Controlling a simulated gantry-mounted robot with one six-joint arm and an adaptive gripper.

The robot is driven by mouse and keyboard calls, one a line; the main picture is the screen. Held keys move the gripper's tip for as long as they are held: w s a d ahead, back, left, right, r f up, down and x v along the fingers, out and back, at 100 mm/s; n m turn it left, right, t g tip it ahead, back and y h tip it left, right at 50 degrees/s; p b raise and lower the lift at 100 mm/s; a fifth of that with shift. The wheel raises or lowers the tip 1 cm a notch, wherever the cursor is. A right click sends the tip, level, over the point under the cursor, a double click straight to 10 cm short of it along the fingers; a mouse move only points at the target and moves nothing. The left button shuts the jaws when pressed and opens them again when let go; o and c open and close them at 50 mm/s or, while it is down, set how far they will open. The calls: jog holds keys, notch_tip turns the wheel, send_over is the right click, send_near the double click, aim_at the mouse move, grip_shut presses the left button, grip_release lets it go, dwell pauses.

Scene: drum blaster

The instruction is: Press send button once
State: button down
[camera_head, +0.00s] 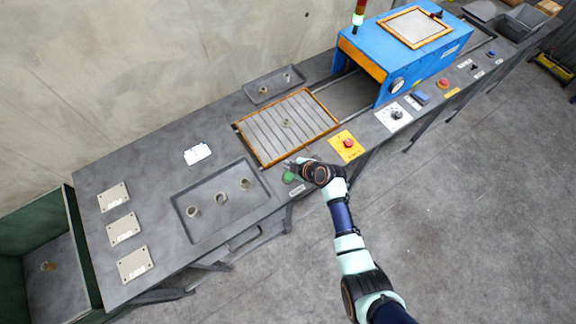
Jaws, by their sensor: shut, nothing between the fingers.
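A round green button (288,177) sits on the grey bench near its front edge, with a small label plate (297,190) in front of it; the lettering is too small to read. A red button on a yellow plate (347,143) is further right, and another red button (443,84) is further along the front edge. I cannot read which one is marked send. My gripper (289,165) is shut and empty, just behind the green button in the picture. Whether it touches the button or the bench cannot be told.
A slatted tray in a wooden frame (262,151) lies right behind my gripper. A recessed grey tray (179,208) with several small cylinders is to the left. A blue machine (377,50) stands at the right on the bench. A green bin (82,250) stands at the left end.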

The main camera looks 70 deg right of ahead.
aim_at(289, 177)
notch_tip(289, 177, down, 7)
jog(key=b, duration=0.5)
jog(key=shift+r, duration=0.1)
dwell(1.0)
jog(key=shift+f+b, duration=0.45)
jog(key=shift+b, duration=0.15)
